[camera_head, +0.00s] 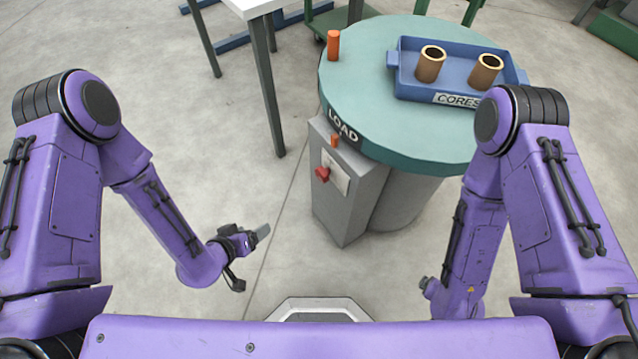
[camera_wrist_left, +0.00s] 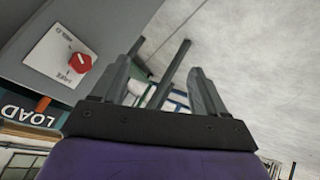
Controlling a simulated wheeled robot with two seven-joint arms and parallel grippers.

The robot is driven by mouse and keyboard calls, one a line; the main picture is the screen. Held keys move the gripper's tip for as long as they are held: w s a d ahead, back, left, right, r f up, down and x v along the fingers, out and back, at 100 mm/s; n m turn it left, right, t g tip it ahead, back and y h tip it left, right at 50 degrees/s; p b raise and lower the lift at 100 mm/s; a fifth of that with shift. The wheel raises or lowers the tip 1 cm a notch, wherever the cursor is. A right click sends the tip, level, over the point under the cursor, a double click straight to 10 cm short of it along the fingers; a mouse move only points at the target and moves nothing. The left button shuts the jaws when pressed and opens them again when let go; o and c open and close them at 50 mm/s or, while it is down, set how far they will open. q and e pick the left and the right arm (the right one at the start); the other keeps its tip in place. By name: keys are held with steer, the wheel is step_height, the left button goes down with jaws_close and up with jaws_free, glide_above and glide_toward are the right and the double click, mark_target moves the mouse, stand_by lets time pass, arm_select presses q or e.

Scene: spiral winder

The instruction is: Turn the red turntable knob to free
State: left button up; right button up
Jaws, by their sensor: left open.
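The red knob (camera_head: 322,174) sits on a white label plate (camera_head: 337,172) on the front of the grey turntable pedestal (camera_head: 343,205). The knob (camera_wrist_left: 80,62) also shows at the left of the left wrist view, with small words on its plate that I cannot read surely. The teal turntable (camera_head: 370,75) has LOAD on its rim. My left gripper (camera_head: 262,234) is open and empty, left of and below the knob, apart from it. Its two fingers (camera_wrist_left: 165,70) stand spread in the wrist view. My right gripper (camera_head: 428,287) is mostly hidden and small.
A blue CORES tray (camera_head: 410,88) with two brown cores (camera_head: 430,64) sits on the turntable. An orange post (camera_head: 333,45) stands on its left edge and an orange peg (camera_head: 334,140) above the knob. A white table with dark legs (camera_head: 268,90) stands behind left. Floor is clear left of the pedestal.

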mark_target(319, 175)
arm_select(q)
steer(key=w+d+m+t+h+b, duration=0.1)
steer(key=w+d+m+h+b, duration=0.2)
steer(key=w+d+b, duration=0.1)
steer(key=w+d+m+h+b, duration=0.4)
steer(key=w+d, duration=0.3)
steer(key=w+d+m+t+h+b, duration=0.1)
steer(key=w+d+m+h+b, duration=0.2)
steer(key=w+d+m+b, duration=0.1)
steer(key=shift+w+d+r+t+h+b, duration=0.2)
steer(key=shift+w+d+b, duration=0.15)
steer(key=shift+d, duration=0.25)
steer(key=shift+w+d+r+t+h+b, duration=0.1)
steer(key=shift+w+d+r+h+b, duration=0.1)
steer(key=shift+w+d, duration=0.3)
steer(key=shift+s, duration=0.15)
arm_select(e)
step_height(319, 175, down, 18)
steer(key=shift+s+r, duration=0.15)
steer(key=shift+s, duration=0.1)
steer(key=shift+a, duration=0.1)
arm_select(q)
steer(key=c, duration=1.1)
